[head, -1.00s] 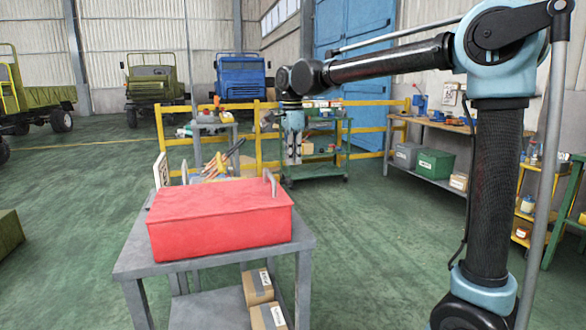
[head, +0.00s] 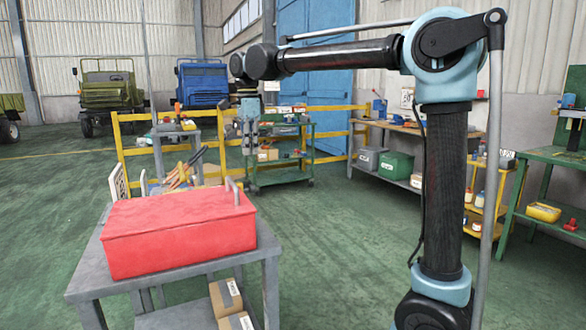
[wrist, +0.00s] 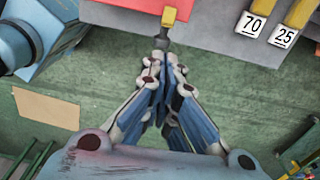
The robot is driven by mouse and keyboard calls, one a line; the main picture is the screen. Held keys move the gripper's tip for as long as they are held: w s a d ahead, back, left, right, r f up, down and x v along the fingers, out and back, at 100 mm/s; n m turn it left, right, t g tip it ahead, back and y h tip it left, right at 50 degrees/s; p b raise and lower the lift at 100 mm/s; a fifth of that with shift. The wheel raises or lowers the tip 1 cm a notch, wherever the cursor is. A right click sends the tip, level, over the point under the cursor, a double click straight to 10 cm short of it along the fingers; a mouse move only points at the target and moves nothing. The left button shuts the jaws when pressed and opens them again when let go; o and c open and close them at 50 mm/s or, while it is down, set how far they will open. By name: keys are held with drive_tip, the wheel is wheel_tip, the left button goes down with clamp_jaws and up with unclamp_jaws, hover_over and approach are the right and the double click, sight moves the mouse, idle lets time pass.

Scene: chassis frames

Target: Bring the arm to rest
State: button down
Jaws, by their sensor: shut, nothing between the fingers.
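My arm stands at the right of the head view, its forearm reaching left at about the height of the blue door. My gripper (head: 249,151) hangs down from the forearm's end, fingers pointing at the floor. In the wrist view my gripper (wrist: 162,60) has its fingertips together with nothing between them. In the head view it appears above and to the right of the red box (head: 180,240), in front of the green trolley (head: 283,182). It touches nothing that I can see.
The red box sits on a grey table (head: 90,285) at front left, with cartons (head: 226,297) below. A yellow railing (head: 340,132) and a workbench (head: 400,124) stand behind. Green floor (head: 320,245) between table and arm is clear. The wrist view shows a red surface (wrist: 215,48) beyond the fingertips.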

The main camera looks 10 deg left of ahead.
drive_tip(key=d+f+n, duration=0.2)
drive_tip(key=d+f, duration=0.1)
drive_tip(key=d, duration=0.7)
drive_tip(key=d+f+n, duration=0.1)
drive_tip(key=d+f, duration=0.2)
drive_tip(key=d, duration=0.7)
drive_tip(key=d+f+n, duration=0.2)
drive_tip(key=d+f, duration=0.1)
drive_tip(key=d, duration=0.8)
drive_tip(key=s+d+f+n+t, duration=0.1)
drive_tip(key=s+d+f+n, duration=0.2)
drive_tip(key=s+d+f, duration=0.4)
drive_tip(key=s+d+f+n+t, duration=0.1)
drive_tip(key=s+d+f+n, duration=0.2)
drive_tip(key=s+d+f, duration=0.5)
drive_tip(key=d+f, duration=0.4)
drive_tip(key=f, duration=0.2)
drive_tip(key=shift+s+f, duration=0.3)
drive_tip(key=shift+f, duration=0.05)
